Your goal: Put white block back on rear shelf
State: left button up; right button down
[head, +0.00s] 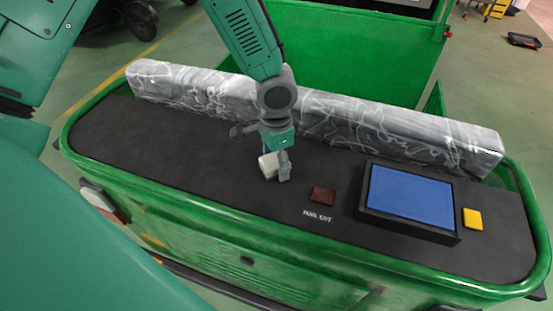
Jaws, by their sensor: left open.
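The white block (267,166) is small and pale. It appears to stand on the black rear shelf (165,140) of the green rickshaw, near the middle of the shelf. My left gripper (270,153) points down right at the block, with its fingers apart. One finger is just to the right of the block and partly covers it. I cannot tell whether the fingers touch the block. My right gripper is not in view.
A long grey-white patterned bar (370,125) runs along the shelf's far edge. To the right are a dark red block (322,196), a black tray with a blue panel (410,196) and a yellow block (472,219). The shelf's left part is clear. A green rim (190,203) borders it.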

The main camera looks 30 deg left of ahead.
aim_at(276, 158)
pick_arm(q)
notch_tip(276, 158, up, 12)
dwell(0.5)
jog(key=shift+d, duration=0.1)
